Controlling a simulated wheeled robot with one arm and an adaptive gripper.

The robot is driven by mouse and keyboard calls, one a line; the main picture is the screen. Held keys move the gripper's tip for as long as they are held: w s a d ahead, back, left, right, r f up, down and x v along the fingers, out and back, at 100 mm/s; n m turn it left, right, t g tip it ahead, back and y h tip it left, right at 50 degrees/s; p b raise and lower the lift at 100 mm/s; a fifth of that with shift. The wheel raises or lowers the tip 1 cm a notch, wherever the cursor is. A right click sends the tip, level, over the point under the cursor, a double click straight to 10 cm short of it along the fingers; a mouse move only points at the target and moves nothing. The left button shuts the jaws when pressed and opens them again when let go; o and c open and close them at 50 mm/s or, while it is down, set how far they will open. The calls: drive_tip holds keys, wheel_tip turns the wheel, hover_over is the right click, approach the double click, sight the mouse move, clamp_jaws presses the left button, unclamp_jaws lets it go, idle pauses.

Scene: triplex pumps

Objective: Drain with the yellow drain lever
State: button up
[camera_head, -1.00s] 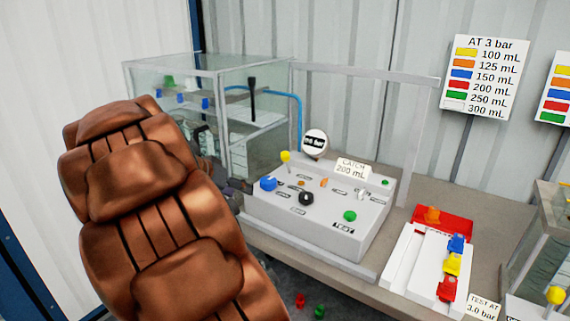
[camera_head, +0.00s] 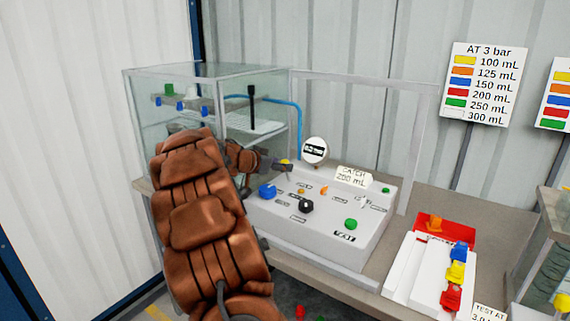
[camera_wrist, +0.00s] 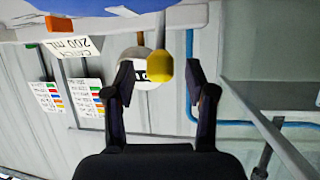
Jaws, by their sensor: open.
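The yellow drain lever shows in the wrist view as a yellow knob (camera_wrist: 160,69) on a stem. It stands between the two open fingers of my gripper (camera_wrist: 160,82), nearer the right finger in the picture, and I see a gap on each side. In the head view the lever's yellow top (camera_head: 285,162) shows at the back left of the grey control panel (camera_head: 330,235). My gripper (camera_head: 284,168) reaches it there from the left; the arm hides part of that area.
A round gauge (camera_head: 315,150) and a "CATCH 200 mL" card (camera_head: 352,177) stand behind the panel. The panel carries a blue knob (camera_head: 267,191), black knob (camera_head: 306,206) and green button (camera_head: 351,224). A glass case (camera_head: 150,110) is at the left; a red tray (camera_head: 443,224) is at the right.

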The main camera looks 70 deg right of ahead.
drive_tip(key=shift+x, duration=1.35)
clamp_jaws()
